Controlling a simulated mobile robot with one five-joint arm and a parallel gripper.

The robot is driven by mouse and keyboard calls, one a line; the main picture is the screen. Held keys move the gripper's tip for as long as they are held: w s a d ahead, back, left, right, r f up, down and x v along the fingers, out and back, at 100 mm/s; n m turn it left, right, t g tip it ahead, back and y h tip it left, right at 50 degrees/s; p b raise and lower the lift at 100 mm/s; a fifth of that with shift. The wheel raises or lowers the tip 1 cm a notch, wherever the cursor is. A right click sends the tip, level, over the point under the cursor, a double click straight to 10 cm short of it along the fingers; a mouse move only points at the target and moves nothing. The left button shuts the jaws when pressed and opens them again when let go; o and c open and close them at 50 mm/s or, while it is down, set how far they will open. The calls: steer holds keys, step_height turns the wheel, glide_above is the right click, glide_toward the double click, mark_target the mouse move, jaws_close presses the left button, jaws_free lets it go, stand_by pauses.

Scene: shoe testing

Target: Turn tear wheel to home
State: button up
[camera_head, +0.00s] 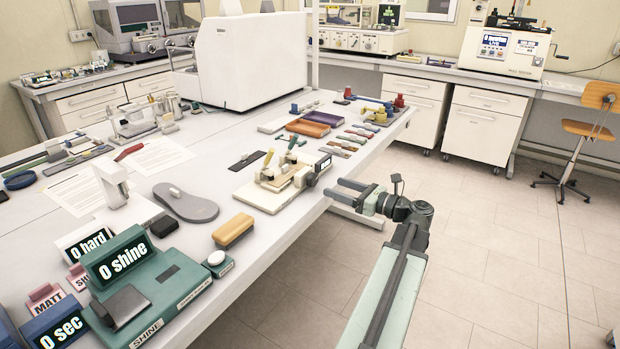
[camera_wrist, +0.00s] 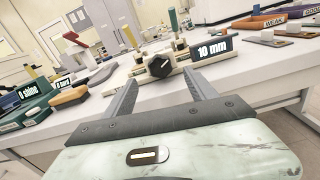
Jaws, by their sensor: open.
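The tear wheel looks to be the black knob (camera_wrist: 159,66) on the front of a cream clamp device (camera_wrist: 136,84) with a display reading "10 mm" (camera_wrist: 212,49). The same device (camera_head: 275,197) stands at the table's right edge in the head view, with the dark knob (camera_head: 311,178) on its near right side. My gripper (camera_head: 348,190) is open and empty, just off the table edge beside the device. In the wrist view its two fingers (camera_wrist: 162,92) point at the device, with the knob between and beyond them. They appear apart from the knob. The knob's pointer direction is hard to read.
A brush-like tan block (camera_head: 233,231), a grey sole (camera_head: 186,203) and a green shine meter (camera_head: 150,290) lie nearer on the table. Small trays (camera_head: 306,128) and coloured samples (camera_head: 355,137) lie beyond the device. Open floor (camera_head: 480,260) is to the right.

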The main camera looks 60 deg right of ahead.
mark_target(315, 180)
steer(key=w, duration=0.7)
steer(key=shift+w, duration=0.4)
steer(key=c, duration=1.4)
